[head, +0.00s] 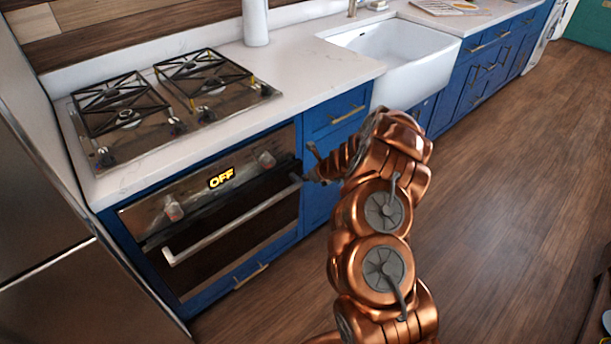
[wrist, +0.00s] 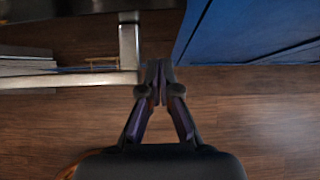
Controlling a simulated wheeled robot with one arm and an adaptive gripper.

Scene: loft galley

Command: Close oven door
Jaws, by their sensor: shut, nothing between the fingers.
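The oven (head: 190,215) is built into the blue cabinets below the hob. Its dark glass door (head: 235,240) has a long metal handle (head: 230,222) across its upper part. A dark band shows between the control panel and the door's top; I cannot tell for sure how far the door stands open. My gripper (head: 313,168) is at the handle's right end, in front of the cabinet edge. In the wrist view, my gripper (wrist: 159,70) is shut and empty, its tips just right of the handle's end (wrist: 128,72). I cannot tell whether they touch.
The control panel reads OFF (head: 221,178). A gas hob (head: 165,100) sits on the white counter (head: 300,65). A blue drawer front (head: 335,113) is right of the oven, then a white sink (head: 410,60). A steel fridge (head: 60,240) stands left.

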